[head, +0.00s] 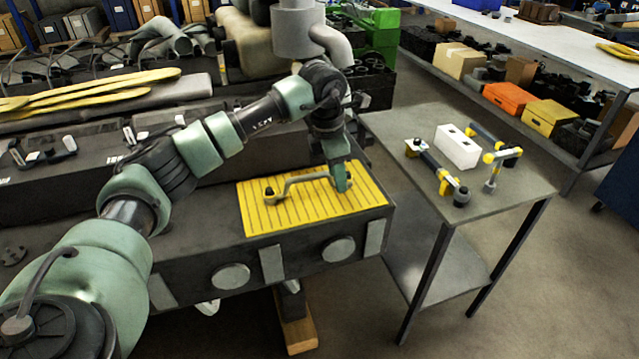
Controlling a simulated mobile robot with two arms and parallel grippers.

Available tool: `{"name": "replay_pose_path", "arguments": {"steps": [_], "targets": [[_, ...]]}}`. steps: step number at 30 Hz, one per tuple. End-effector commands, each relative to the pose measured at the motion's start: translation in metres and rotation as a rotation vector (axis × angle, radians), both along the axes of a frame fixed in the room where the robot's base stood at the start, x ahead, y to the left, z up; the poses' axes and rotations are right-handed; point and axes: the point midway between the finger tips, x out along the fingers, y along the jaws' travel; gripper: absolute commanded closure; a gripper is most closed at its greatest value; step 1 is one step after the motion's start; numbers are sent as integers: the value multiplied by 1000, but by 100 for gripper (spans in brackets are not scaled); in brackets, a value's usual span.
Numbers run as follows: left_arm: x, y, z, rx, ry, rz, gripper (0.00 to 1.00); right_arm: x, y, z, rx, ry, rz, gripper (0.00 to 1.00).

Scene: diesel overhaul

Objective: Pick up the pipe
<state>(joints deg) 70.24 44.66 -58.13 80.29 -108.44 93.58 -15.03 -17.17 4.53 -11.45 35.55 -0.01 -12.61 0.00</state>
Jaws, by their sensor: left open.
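A grey bent pipe (300,180) with dark end fittings lies on a yellow slatted mat (285,214) on top of the engine block. My left gripper (342,186) points down at the pipe's right end, very close to it. The gripper is open. Its fingers hide part of that end of the pipe, and I cannot tell whether they touch it. My right gripper is not in view.
A grey side table (392,128) to the right holds a white box (457,147) and several yellow-and-dark fittings (437,170). A long bench (520,50) with bins stands behind it. Yellow strips (110,84) lie at the left.

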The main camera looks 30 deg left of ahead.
Motion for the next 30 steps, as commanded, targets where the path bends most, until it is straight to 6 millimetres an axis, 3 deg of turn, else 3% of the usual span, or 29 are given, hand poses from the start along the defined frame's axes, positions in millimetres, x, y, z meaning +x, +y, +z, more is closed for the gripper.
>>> {"name": "replay_pose_path", "arguments": {"steps": [1, 3, 6, 14, 20, 24, 30], "targets": [[-1, 28, 13, 81, 10, 30, 58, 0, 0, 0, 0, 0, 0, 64], [-6, 53, 25, 158, 30, 60, 58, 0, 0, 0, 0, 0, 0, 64], [-10, 71, 31, 211, 45, 84, 58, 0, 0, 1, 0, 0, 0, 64], [-8, 76, 7, 217, 51, 86, 58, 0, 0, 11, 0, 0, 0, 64], [-6, 78, -20, 217, 53, 84, 58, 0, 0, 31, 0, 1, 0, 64], [-3, 79, -38, 214, 49, 85, 58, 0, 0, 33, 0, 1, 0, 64], [-2, 80, -44, 214, 46, 84, 58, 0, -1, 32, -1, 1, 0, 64]]}}
